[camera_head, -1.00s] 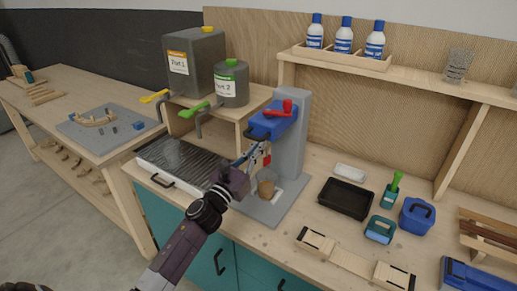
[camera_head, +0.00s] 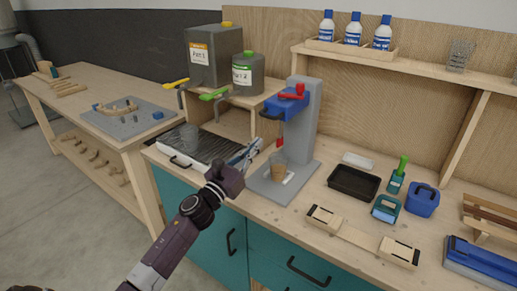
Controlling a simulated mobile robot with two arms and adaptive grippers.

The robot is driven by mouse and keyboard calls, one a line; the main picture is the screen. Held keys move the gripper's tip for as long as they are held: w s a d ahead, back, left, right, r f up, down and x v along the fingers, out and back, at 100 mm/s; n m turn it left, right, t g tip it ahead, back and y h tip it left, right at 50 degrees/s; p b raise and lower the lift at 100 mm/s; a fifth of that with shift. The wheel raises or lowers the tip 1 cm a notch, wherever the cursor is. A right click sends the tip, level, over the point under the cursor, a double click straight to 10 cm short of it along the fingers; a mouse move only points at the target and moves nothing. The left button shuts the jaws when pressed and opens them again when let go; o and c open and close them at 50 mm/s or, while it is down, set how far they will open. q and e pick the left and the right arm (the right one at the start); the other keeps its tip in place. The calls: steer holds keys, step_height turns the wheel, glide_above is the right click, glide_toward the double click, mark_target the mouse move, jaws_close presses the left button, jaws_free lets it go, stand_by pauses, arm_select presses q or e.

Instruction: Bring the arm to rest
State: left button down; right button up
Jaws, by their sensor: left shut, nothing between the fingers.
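My left arm comes in from the bottom of the head view. My left gripper (camera_head: 247,154) is shut and empty, held up in front of the grey mixing stand (camera_head: 301,130) and over the edge of the black tray area. My right gripper is not in view.
Two dispenser tanks, a large one (camera_head: 207,68) and a smaller one (camera_head: 247,81), stand on a wooden shelf at the back. Bottles (camera_head: 353,32) stand on the upper shelf.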

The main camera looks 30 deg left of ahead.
arm_select(q)
steer(key=s+d+f+n+g+y, duration=0.1)
steer(key=s+f+n+g+y, duration=0.25)
steer(key=s+f+n, duration=0.5)
steer(key=s+d+f+n+g+y, duration=0.2)
steer(key=s+f+n+g, duration=0.25)
steer(key=f+n, duration=0.7)
steer(key=s+d+f+n+g+h, duration=0.1)
steer(key=s+d+f+n+g, duration=0.25)
steer(key=s, duration=0.55)
steer(key=s+d+f+n+g+h, duration=0.1)
steer(key=s+d+n+g+h, duration=0.15)
steer(key=s+d+n, duration=0.4)
steer(key=s+d+f+n+g, duration=0.25)
steer(key=s+n, duration=0.25)
steer(key=s, duration=0.6)
step_height(320, 180, down, 25)
steer(key=g, duration=0.2)
steer(key=s+a+f+g+b, duration=0.1)
steer(key=s+a+f, duration=0.1)
steer(key=s+f, duration=1.6)
steer(key=shift+s+a+f, duration=0.3)
steer(key=shift+s, duration=0.05)
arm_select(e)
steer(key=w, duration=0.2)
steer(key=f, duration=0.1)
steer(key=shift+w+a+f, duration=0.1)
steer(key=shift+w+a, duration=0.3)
